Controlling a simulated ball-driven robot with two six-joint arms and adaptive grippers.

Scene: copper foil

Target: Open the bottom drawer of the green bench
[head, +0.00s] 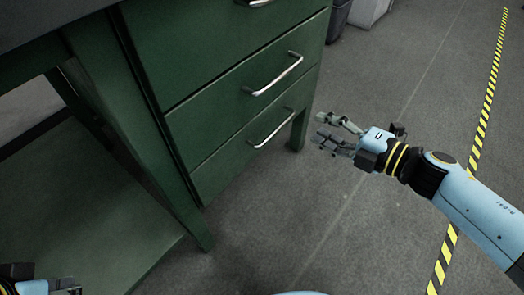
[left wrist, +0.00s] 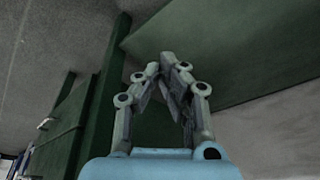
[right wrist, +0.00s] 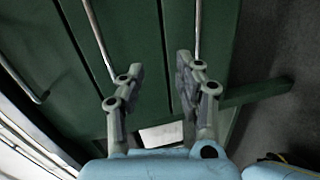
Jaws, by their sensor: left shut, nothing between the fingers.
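The green bench (head: 228,65) has a stack of drawers, shut as far as they show. The bottom drawer (head: 225,150) has a silver bar handle (head: 272,128); in the right wrist view this handle (right wrist: 198,28) appears at the upper right, partly behind the right finger. My right gripper (head: 324,133) is open and empty, to the right of the bottom handle and apart from it. In its wrist view the open fingers (right wrist: 158,65) point at the drawer fronts. My left gripper (left wrist: 168,60) is shut and empty, under or beside the bench; only part shows at the head view's lower left corner.
The middle drawer's handle (head: 273,75) sits above the bottom one. A bench leg (head: 298,130) stands at the drawers' right edge. A low green shelf (head: 100,215) is at left. Grey floor (head: 270,215) in front is clear, with yellow-black tape (head: 488,95) at right.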

